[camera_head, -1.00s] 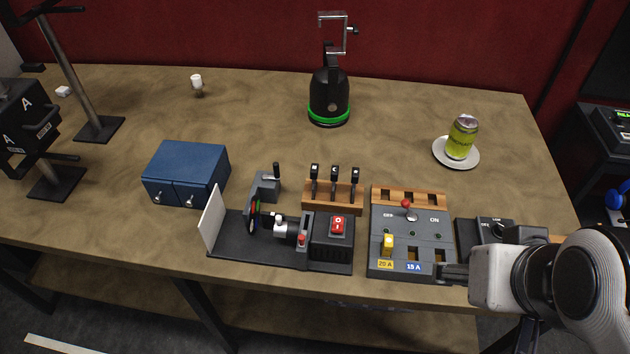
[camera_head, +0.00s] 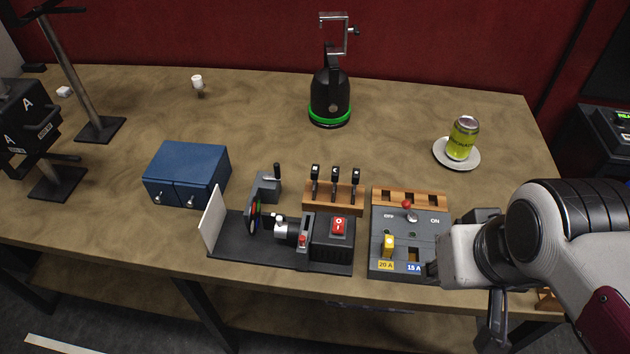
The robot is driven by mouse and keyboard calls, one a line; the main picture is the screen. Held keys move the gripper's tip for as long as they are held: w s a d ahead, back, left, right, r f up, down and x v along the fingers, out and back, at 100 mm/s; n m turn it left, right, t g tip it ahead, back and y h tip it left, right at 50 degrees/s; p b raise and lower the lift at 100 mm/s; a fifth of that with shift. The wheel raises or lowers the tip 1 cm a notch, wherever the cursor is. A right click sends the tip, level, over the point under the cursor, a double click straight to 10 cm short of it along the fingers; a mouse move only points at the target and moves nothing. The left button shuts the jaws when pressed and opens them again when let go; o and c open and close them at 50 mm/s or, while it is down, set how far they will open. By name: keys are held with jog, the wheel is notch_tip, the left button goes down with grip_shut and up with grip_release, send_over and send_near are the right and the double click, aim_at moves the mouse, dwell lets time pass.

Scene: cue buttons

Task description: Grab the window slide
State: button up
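Three upright black pieces with small pale marks stand in a wooden rack (camera_head: 333,202) at the middle of the table: a left one (camera_head: 315,183), a middle one (camera_head: 334,184) and a right one (camera_head: 355,185). The marks are too small to tell which is the window slide. My gripper (camera_head: 432,272) is low at the front right, beside the lower right corner of the grey switch panel. It is apart from the rack. It is seen from the side and partly hidden by its own body, so its opening does not show clearly.
The grey panel (camera_head: 398,240) with a red-knobbed lever and yellow fuse lies between rack and gripper. A black projector-like bench (camera_head: 270,252) with a white screen (camera_head: 212,217) stands front left of the rack. A blue cabinet (camera_head: 187,172), kettle (camera_head: 330,98) and can (camera_head: 463,138) stand farther off.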

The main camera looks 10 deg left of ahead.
aim_at(314, 171)
jog(key=shift+n+g+h, duration=0.5)
jog(key=shift+n+g, duration=0.1)
jog(key=shift+n, duration=0.3)
jog(key=w+a+f, duration=0.2)
jog(key=w+a, duration=0.3)
jog(key=a, duration=0.1)
jog(key=w+a+f, duration=0.2)
jog(key=w+a, duration=0.4)
jog(key=w+a+f, duration=0.2)
jog(key=w+a, duration=0.4)
jog(key=shift+w+a, duration=0.15)
jog(key=w+a+r+m+t, duration=0.1)
jog(key=w+a+r+m, duration=0.1)
jog(key=w, duration=0.4)
jog(key=shift+w+a+m+t, duration=0.15)
jog(key=shift+a+m+t, duration=0.15)
jog(key=shift+a+m, duration=0.55)
jog(key=shift+a+f, duration=0.1)
jog(key=shift+x, duration=1.25)
jog(key=shift+f, duration=0.15)
